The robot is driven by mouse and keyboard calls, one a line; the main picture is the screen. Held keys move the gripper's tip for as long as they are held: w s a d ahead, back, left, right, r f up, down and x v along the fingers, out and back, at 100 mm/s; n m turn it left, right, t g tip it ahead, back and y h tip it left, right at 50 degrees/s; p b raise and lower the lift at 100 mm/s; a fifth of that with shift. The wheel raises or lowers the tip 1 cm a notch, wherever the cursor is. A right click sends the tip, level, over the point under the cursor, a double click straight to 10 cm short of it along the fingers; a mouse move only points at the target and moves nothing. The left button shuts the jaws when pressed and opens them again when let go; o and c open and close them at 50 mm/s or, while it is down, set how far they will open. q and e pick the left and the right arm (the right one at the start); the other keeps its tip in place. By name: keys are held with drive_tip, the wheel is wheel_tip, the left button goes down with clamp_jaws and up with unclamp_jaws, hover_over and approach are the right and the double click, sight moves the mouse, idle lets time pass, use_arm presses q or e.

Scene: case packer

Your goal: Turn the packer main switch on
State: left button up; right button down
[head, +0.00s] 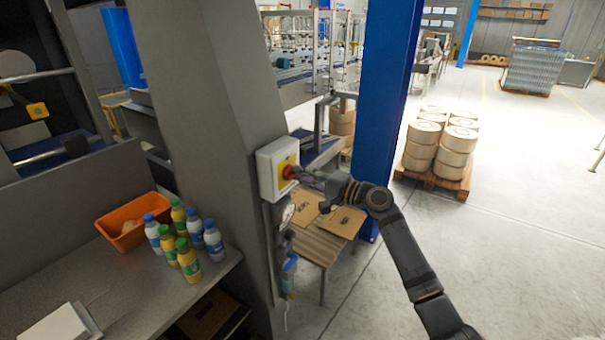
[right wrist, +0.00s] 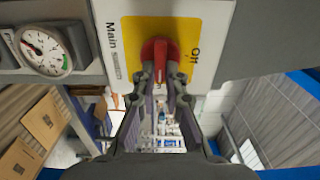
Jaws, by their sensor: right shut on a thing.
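The main switch is a white box (head: 267,178) on the side of a grey machine column, with a yellow plate (right wrist: 185,40) and a red knob (head: 289,172). In the right wrist view the red knob (right wrist: 158,48) stands between my fingers, with "Off" printed to its right and "Main" to its left. My right gripper (head: 303,175) reaches the knob from the right; in the wrist view its fingertips (right wrist: 160,78) are closed on the knob's two sides. The fingers cover part of the knob. My left gripper is not in view.
A round gauge (right wrist: 43,48) sits beside the switch. A blue post (head: 383,110) stands close behind my right arm. Several bottles (head: 188,262) and an orange bin (head: 125,228) are on the counter at left. Flat cartons (head: 340,222) lie on a table below. Open floor lies to the right.

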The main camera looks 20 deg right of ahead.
idle(0.5)
drive_tip(key=c, duration=1.4)
unclamp_jaws()
drive_tip(key=shift+d, duration=0.1)
drive_tip(key=v, duration=1.1)
drive_tip(key=shift+s+d, duration=0.2)
drive_tip(key=shift+s, duration=0.1)
drive_tip(key=shift+s+d, duration=0.1)
